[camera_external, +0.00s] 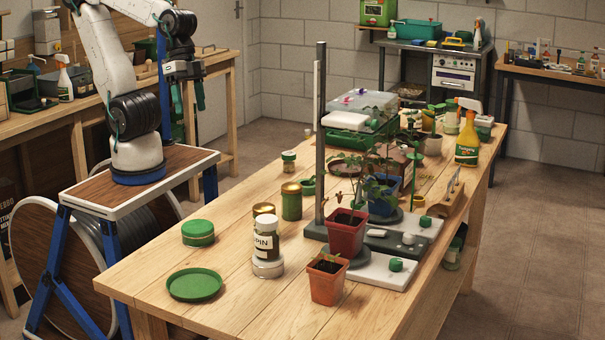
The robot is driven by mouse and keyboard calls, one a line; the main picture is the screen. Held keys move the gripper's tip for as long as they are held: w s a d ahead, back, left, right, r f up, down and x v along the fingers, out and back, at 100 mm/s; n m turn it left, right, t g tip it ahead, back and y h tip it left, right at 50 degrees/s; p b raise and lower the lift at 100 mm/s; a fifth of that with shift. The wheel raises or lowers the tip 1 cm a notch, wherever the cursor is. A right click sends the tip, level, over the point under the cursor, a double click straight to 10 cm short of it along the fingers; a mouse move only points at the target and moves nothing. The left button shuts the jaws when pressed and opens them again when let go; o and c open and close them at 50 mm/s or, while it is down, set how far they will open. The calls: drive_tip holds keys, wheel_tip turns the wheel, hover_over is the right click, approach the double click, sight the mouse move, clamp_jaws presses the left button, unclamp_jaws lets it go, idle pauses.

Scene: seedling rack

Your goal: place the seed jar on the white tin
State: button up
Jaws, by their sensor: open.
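The seed jar (266,242), with a pale lid, dark contents and a label reading "PIN", stands upright near the middle of the table's near half. Directly under it is a low, pale round tin (268,268), which looks like the white tin; the jar appears to rest on it, covering its top. My gripper (188,103) has dark green fingers pointing down. It is open and empty, raised at the upper left, well away from the jar and tin.
A green round tin (198,233) and green saucer (195,285) lie left of the jar. A gold-lidded green jar (291,202) stands behind it. Potted seedlings, including a red pot (346,234) and an orange pot (327,281), stand right. The table's (225,257) near left is mostly clear.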

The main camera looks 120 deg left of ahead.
drive_tip(key=s+a+n+g+y, duration=0.1)
drive_tip(key=s+a+g+y, duration=0.1)
drive_tip(key=s+a, duration=0.3)
drive_tip(key=s, duration=0.2)
drive_tip(key=shift+s+a+f, duration=0.2)
drive_tip(key=shift+s+a, duration=0.05)
drive_tip(key=shift+s, duration=0.1)
